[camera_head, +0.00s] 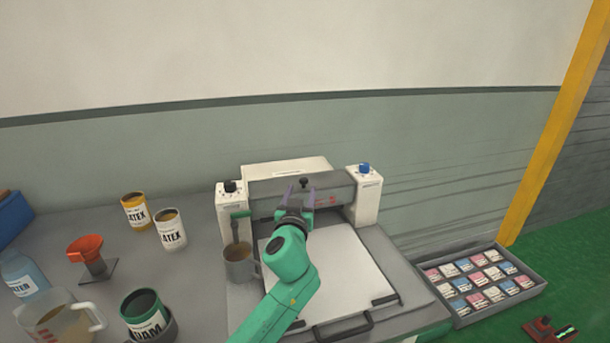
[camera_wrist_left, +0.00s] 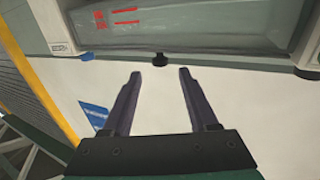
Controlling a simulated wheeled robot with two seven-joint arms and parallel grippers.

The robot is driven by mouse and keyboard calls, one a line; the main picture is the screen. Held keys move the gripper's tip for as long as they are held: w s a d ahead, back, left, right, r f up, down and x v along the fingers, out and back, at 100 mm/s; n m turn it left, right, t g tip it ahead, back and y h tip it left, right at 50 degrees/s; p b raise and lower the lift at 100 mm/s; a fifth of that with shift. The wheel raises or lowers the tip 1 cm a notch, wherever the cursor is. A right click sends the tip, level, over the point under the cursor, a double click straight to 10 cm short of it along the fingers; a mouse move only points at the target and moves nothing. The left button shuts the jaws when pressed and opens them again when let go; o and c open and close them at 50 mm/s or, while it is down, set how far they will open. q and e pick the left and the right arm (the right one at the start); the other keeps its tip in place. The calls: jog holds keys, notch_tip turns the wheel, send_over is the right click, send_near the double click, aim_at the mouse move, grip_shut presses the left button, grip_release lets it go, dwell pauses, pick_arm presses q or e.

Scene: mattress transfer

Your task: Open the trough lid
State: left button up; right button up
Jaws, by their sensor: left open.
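The trough lid (camera_head: 337,192) is a grey panel between two white end posts of the machine, with red marks and a small black knob (camera_head: 303,183). In the left wrist view the lid (camera_wrist_left: 215,30) fills the top, and its knob (camera_wrist_left: 160,59) sits at the lid's edge. My left gripper (camera_head: 300,189) is at the front of the lid, with its two dark fingers apart. In the left wrist view the gripper (camera_wrist_left: 160,73) is open and empty, and the knob lies between and just beyond the fingertips. My right gripper is not in view.
A grey mug (camera_head: 239,268) stands left of the white plate (camera_head: 345,268), close to my left arm. A tray of small packets (camera_head: 447,302) lies at right.

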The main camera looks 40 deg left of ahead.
aim_at(304, 179)
pick_arm(q)
jog(key=p+x, duration=0.1)
jog(key=x, duration=0.9)
grip_shut()
jog(key=shift+f, duration=0.1)
dwell(0.8)
